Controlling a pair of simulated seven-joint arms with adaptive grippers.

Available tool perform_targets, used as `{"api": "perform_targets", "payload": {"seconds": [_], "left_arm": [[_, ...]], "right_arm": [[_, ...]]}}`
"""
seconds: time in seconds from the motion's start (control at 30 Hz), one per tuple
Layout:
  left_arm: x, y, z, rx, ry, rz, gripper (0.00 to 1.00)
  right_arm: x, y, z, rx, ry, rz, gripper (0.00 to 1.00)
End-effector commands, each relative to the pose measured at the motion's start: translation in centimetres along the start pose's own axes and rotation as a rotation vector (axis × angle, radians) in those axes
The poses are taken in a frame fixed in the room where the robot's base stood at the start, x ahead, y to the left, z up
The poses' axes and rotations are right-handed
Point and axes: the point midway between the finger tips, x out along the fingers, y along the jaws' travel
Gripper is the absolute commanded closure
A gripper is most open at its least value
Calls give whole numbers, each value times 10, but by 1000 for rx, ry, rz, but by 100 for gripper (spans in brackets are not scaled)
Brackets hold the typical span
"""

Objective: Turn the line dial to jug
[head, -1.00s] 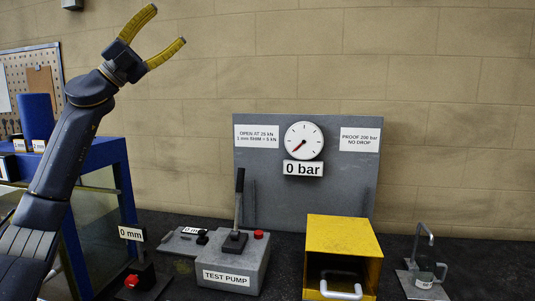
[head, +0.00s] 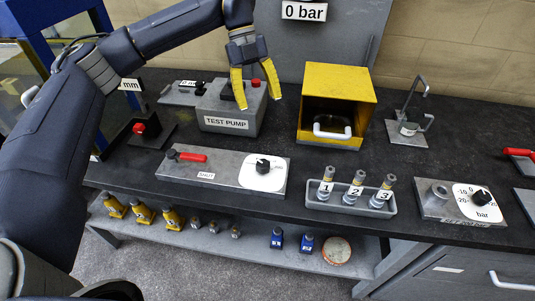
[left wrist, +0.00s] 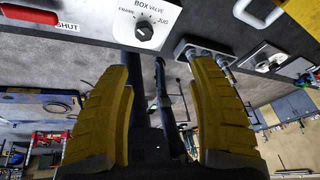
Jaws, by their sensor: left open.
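The line dial is a black knob (head: 263,164) on a white plate, at the right of a grey block (head: 222,179) on the bench. In the left wrist view the knob (left wrist: 145,31) has FRAME, BOX, VALVE and JUG printed around it, with JUG on the right. I cannot tell surely which word its pointer meets. My left gripper (head: 257,101) is open and empty, its yellow fingers pointing down, appearing above and behind the dial beside the test pump. In the left wrist view its fingers (left wrist: 160,70) are spread, apart from the knob. My right gripper is out of view.
A red SHUT lever (head: 190,157) is on the same block. The test pump (head: 230,108) and yellow box (head: 338,82) stand behind. A tray (head: 330,203) of numbered fittings and a bar-marked dial (head: 480,197) are to the right. Bare bench lies between pump and dial block.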

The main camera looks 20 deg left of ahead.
Motion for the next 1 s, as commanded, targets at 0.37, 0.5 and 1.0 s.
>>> {"api": "perform_targets", "payload": {"seconds": [0.37, 0.5, 1.0], "left_arm": [[31, 21, 2, -72, -2, 113, 40], [53, 24, 2, -71, 0, 112, 40], [142, 33, 2, -71, -1, 110, 40]], "right_arm": [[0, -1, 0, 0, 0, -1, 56], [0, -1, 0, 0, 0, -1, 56], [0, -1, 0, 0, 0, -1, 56]]}}
